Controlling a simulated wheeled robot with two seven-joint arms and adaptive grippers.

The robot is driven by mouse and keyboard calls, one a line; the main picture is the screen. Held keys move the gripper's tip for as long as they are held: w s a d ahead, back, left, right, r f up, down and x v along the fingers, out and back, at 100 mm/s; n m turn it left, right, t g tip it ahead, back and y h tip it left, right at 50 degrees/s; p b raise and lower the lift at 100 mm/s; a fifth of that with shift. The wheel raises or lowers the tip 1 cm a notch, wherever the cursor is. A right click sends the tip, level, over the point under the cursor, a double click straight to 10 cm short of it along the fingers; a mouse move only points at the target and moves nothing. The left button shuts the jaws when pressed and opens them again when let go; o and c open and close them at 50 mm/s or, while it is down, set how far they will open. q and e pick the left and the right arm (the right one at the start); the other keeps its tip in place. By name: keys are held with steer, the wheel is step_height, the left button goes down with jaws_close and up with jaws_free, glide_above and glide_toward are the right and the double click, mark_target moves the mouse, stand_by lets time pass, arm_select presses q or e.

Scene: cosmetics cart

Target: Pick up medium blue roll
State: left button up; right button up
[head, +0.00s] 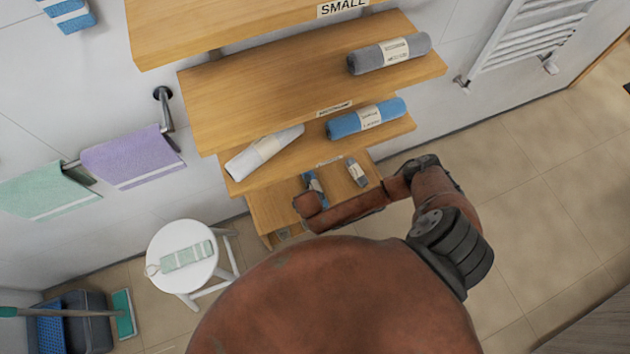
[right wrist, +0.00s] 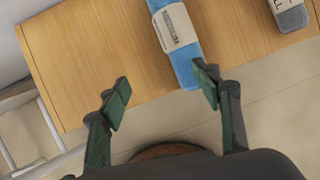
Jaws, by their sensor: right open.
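Two blue rolls show in the head view. A larger blue roll (head: 345,125) with a pale paper band lies on the lower-middle shelf (head: 240,183). A smaller-looking one (head: 313,183) lies on the lowest shelf (head: 268,212), partly hidden by my right arm. The right wrist view shows one blue roll (right wrist: 186,66) with a pale band, apparently the lowest-shelf one; I cannot read its size. My right gripper (right wrist: 161,75) is open and empty; its right finger is close to the roll's near end, contact unclear. The head view hides its fingers. My left gripper is not in view.
A small grey roll (head: 356,172) lies right of the lowest blue roll. A white roll (head: 265,150) shares the lower-middle shelf; a larger grey roll (head: 362,60) lies above. A white stool (head: 165,240) with a green towel stands left. Floor at right is clear.

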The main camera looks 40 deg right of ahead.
steer(key=shift+n+h, duration=0.4)
steer(key=shift+n, duration=0.5)
steer(key=w+d, duration=0.1)
steer(key=d, duration=0.1)
steer(key=w+d, duration=0.1)
steer(key=d, duration=0.1)
steer(key=shift+w+f, duration=0.1)
steer(key=shift+w, duration=0.05)
steer(key=shift+b+x, duration=0.55)
steer(key=shift+x, duration=0.45)
steer(key=shift+w+d+f, duration=0.2)
steer(key=shift+d+f, duration=0.05)
steer(key=shift+f, duration=0.2)
steer(key=b+x, duration=0.3)
steer(key=x, duration=0.1)
steer(key=shift+w+f, duration=0.1)
steer(key=shift+f, duration=0.1)
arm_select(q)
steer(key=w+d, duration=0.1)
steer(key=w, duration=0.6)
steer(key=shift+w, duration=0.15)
arm_select(e)
steer(key=shift+w+f, duration=0.1)
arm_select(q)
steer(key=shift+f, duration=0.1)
arm_select(e)
steer(key=shift+c, duration=0.3)
